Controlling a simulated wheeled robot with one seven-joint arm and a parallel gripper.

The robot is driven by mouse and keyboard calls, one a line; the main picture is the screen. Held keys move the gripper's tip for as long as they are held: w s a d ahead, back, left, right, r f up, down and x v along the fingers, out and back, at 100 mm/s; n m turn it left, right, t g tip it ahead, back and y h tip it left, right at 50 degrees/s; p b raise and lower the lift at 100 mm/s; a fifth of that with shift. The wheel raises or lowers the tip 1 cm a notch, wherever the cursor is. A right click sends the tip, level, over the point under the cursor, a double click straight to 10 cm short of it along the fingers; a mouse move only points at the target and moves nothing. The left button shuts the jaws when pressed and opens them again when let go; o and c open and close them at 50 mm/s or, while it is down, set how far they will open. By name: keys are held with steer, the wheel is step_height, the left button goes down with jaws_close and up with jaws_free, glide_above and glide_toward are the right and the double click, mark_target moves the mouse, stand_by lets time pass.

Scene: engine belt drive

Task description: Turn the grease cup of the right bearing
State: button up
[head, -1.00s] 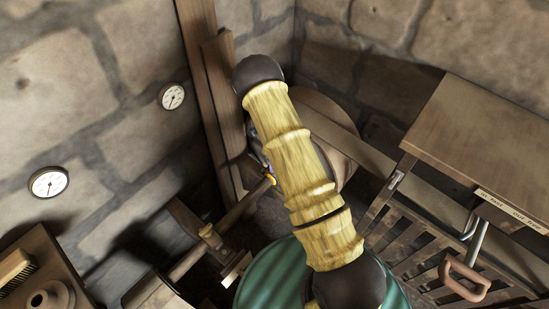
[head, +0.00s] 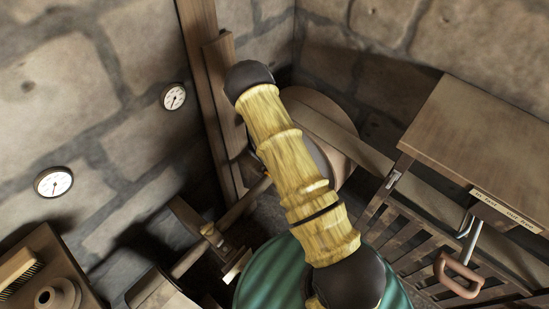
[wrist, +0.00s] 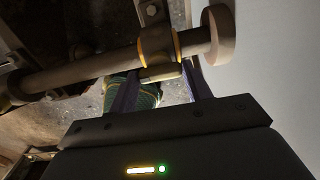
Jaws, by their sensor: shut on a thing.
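The shaft (head: 236,208) runs up to the right and passes behind my arm. In the wrist view the shaft (wrist: 85,72) crosses the picture, with brass rings either side of the right bearing (wrist: 156,38). My gripper (wrist: 160,75) has one finger on each side of a short, pale cylindrical part, which looks like the right bearing's grease cup (wrist: 160,73). The fingers appear shut on it. In the head view my arm hides the gripper and this cup. The left bearing's brass cup (head: 207,229) stands clear.
A round wooden wheel (head: 340,125) and flat belt (head: 365,152) lie behind my arm. A green striped round thing (head: 265,275) is below. A wooden desk (head: 475,135) and slatted guard (head: 395,240) are at right. Gauges (head: 53,182) hang on the stone wall.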

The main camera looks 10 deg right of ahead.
steer(key=shift+w+a, duration=0.1)
steer(key=shift+a, duration=0.05)
steer(key=o, duration=1)
steer(key=shift+r, duration=0.1)
step_height(320, 180, up, 17)
steer(key=shift+r, duration=0.15)
